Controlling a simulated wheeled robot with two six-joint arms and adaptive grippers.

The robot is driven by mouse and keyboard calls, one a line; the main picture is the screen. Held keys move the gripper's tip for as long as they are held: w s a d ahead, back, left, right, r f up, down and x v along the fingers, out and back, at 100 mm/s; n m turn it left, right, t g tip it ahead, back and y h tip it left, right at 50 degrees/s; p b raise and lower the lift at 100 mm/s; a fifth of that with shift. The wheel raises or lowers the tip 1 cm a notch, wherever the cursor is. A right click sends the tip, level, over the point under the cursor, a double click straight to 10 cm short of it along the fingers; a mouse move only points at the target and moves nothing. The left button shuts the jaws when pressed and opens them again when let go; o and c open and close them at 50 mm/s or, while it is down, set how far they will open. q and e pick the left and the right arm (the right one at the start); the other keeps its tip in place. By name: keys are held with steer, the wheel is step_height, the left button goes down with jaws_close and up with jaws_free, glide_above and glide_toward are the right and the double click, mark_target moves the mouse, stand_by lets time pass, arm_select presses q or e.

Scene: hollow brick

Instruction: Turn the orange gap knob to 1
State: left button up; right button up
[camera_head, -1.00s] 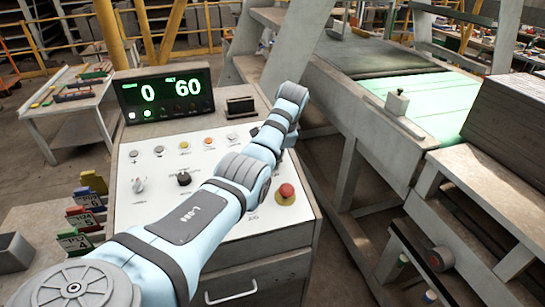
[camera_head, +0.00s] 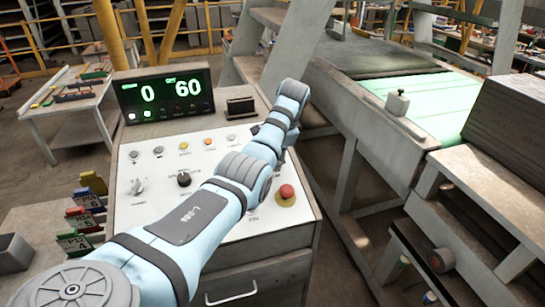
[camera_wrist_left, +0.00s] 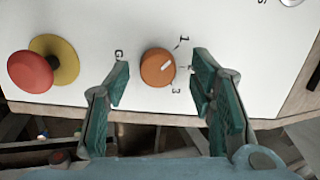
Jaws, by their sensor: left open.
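The orange gap knob (camera_wrist_left: 158,67) is on the white panel in the left wrist view. Its white mark points right and slightly up, toward the gap between the 1 and the mark below it. The 1 and 3 are readable; the mark between them is partly covered by a finger. My left gripper (camera_wrist_left: 161,72) is open, its teal fingers on either side of the knob, apart from it in the picture. I cannot tell how far above the panel the tips are. In the head view my left arm (camera_head: 200,215) hides the gripper and knob.
A red emergency button (camera_wrist_left: 30,72) on a yellow base is left of the knob; it also shows in the head view (camera_head: 287,191). A black selector knob (camera_head: 184,180) and several buttons are farther left on the panel. The display (camera_head: 163,95) reads 0 and 60.

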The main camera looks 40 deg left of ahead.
arm_select(q)
steer(key=v, duration=0.6)
steer(key=shift+r, duration=0.3)
steer(key=shift+f, duration=0.1)
